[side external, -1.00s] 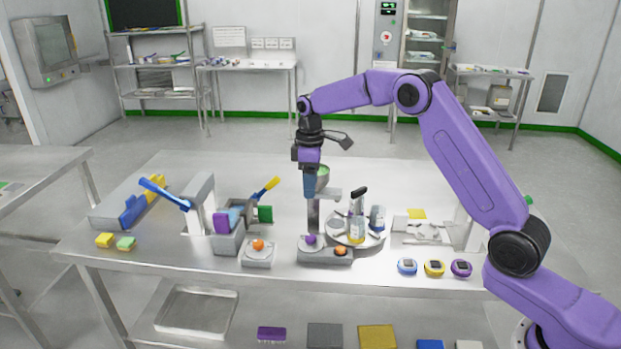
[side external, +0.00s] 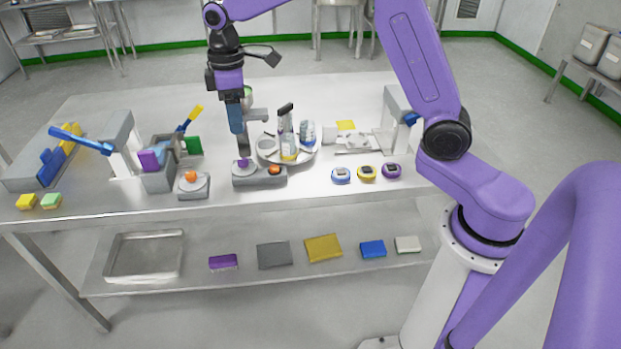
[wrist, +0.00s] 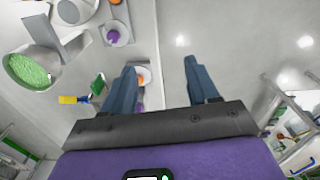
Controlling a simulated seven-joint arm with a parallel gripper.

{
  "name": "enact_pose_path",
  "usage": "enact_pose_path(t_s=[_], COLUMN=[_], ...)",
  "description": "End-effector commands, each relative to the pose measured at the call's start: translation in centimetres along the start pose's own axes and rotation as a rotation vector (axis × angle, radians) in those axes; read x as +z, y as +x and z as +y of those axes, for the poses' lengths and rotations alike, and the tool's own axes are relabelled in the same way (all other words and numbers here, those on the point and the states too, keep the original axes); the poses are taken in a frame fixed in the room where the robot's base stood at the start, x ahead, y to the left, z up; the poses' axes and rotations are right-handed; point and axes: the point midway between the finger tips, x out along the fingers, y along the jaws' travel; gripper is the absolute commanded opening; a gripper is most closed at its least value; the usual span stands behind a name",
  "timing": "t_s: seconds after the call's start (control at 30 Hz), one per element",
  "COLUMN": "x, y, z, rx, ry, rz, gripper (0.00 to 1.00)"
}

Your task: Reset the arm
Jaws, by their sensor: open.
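My gripper (side external: 236,128) has blue fingers that point down over the steel table (side external: 230,87). In the side external view they overlap the grey stand with a purple knob and an orange knob (side external: 262,175). Whether a finger touches anything is not clear.
A cup of green granules (wrist: 30,72) is at the left of the wrist view. A round tray with bottles (side external: 303,157) stands right of my gripper. A blue-handled press (side external: 80,141) is at the left. Three round timers (side external: 367,173) line the front edge.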

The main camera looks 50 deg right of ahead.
Motion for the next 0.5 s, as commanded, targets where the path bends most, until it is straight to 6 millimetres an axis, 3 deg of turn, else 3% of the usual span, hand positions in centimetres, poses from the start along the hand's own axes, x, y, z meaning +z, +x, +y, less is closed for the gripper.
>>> enact_pose_path(t_s=[0.1, 0.27, 0.5], x=[1.7, 4.6, 10.7], y=[-0.9, -1.5, -1.7], z=[-4.1, -9.1, -15.6], rx=[0.001, 0.001, -0.001], ry=[-0.03, -0.064, -0.115], rz=[0.004, 0.009, 0.015], gripper=[0.59, 0.59, 0.59])
